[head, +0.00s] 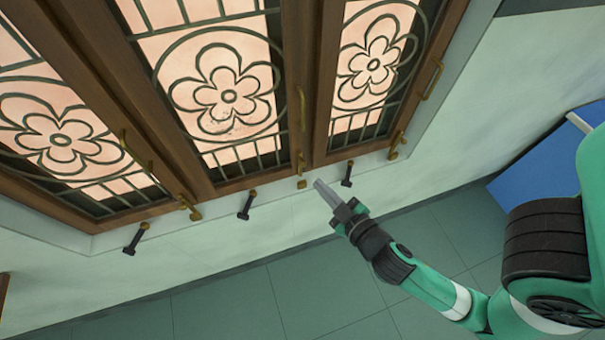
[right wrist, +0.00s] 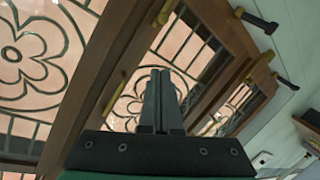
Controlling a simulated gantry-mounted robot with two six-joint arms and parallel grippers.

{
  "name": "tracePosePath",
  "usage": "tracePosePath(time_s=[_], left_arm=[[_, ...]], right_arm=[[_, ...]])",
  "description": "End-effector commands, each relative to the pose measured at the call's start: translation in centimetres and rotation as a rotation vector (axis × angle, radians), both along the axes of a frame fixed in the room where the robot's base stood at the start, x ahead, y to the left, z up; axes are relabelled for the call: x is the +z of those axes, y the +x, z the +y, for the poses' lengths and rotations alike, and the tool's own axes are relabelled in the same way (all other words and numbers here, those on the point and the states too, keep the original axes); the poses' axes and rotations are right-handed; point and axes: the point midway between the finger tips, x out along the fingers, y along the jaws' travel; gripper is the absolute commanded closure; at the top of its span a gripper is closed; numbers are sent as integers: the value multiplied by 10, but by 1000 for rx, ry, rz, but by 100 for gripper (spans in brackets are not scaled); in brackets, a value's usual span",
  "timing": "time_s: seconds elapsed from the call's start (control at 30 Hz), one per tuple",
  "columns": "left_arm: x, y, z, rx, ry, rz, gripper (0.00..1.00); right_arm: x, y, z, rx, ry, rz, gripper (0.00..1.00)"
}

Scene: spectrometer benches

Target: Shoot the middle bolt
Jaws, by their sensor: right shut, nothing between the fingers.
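The middle bolt (head: 301,165) is a small brass bolt at the foot of the middle window panel, in the head view. A small brass piece (head: 302,184) sits on the sill just below it; I cannot tell whether the bolt enters it. My right gripper (head: 318,185) is shut and empty, its fingertips just right of that brass piece, apparently apart from it. In the right wrist view its closed fingers (right wrist: 160,78) point toward the window, with brass bolts (right wrist: 165,12) beyond. My left gripper is not in view.
Similar brass bolts stand at left (head: 190,209) and right (head: 397,145). Dark pegs with brown ends (head: 247,204) stick out from the sill. Long brass handles (head: 302,107) rise on the wooden frames. A blue panel (head: 540,165) is at right. The floor below is clear.

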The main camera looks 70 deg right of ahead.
Motion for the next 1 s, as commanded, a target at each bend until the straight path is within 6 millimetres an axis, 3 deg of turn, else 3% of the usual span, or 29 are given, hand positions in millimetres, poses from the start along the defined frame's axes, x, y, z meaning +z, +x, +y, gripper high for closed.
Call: tracePosePath(time_s=[0.43, 0.9, 1.0], left_arm=[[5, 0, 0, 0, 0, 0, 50], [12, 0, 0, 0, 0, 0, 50], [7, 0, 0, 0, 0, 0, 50]], right_arm=[[1, 9, -6, -3, 2, -3, 100], [-21, 84, -60, -2, 1, -5, 100], [-41, 76, -66, -3, 3, 0, 100]])
